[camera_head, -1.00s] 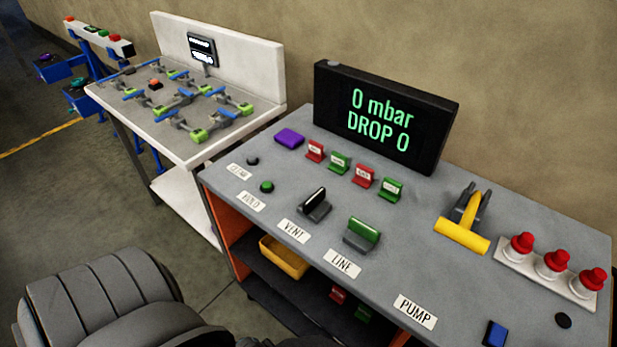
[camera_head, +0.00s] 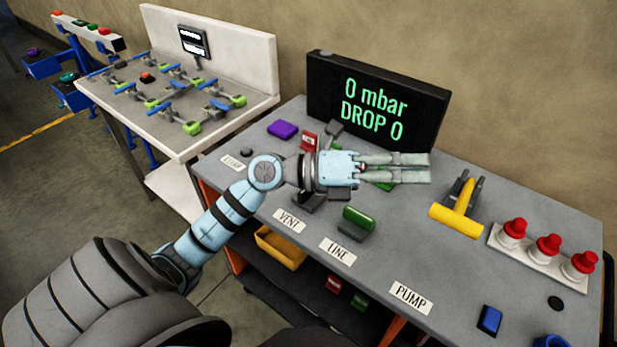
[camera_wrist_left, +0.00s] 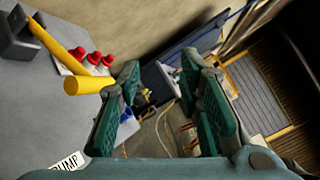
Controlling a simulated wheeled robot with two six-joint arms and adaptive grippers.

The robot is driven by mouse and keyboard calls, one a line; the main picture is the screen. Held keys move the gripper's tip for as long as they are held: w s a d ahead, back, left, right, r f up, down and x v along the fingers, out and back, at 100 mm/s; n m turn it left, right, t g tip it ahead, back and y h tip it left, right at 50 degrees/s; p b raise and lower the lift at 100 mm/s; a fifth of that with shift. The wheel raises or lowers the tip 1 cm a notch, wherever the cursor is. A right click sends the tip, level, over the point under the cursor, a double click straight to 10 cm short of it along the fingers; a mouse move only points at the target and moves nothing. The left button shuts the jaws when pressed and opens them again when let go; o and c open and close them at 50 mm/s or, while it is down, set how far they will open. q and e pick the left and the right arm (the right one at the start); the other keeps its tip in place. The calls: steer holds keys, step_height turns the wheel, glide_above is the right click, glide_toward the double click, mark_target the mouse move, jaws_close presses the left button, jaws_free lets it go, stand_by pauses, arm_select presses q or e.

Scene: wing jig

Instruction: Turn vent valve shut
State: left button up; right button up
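The vent valve shows only as part of its dark base (camera_head: 308,205) behind the VENT label (camera_head: 289,221); my left wrist hides its handle. My left gripper (camera_head: 428,168) is above the grey bench, pointing right, past the vent valve and in front of the display. It is empty, its fingers parted with a clear gap, as the left wrist view (camera_wrist_left: 163,75) also shows. The line valve, with a green handle (camera_head: 360,217), stands to the right of the vent valve. My right gripper is not in view.
The black display (camera_head: 376,103) reads 0 mbar, DROP 0. A yellow T-handle (camera_head: 456,219) and several red-capped knobs (camera_head: 548,247) stand to the right. Small coloured tags, one red (camera_head: 309,141), lie partly behind my wrist.

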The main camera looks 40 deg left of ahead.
arm_select(q)
steer(key=w+a+f+m+g+y, duration=0.2)
steer(key=a+f+g+y, duration=0.1)
steer(key=a+f+y, duration=0.3)
steer(key=s+a+f+n+g+y, duration=0.1)
steer(key=a+f+g+y, duration=0.15)
steer(key=a+y, duration=0.45)
steer(key=s+a+f+n+g+y, duration=0.1)
steer(key=a+f+n+y, duration=0.15)
steer(key=a, duration=0.85)
steer(key=shift+m, duration=0.55)
steer(key=b+x, duration=1)
steer(key=x, duration=0.1)
steer(key=shift+s+f, duration=0.1)
steer(key=shift+f, duration=0.05)
steer(key=shift+x, duration=1.1)
steer(key=shift+t, duration=0.25)
steer(key=shift+c, duration=0.6)
jaws_close()
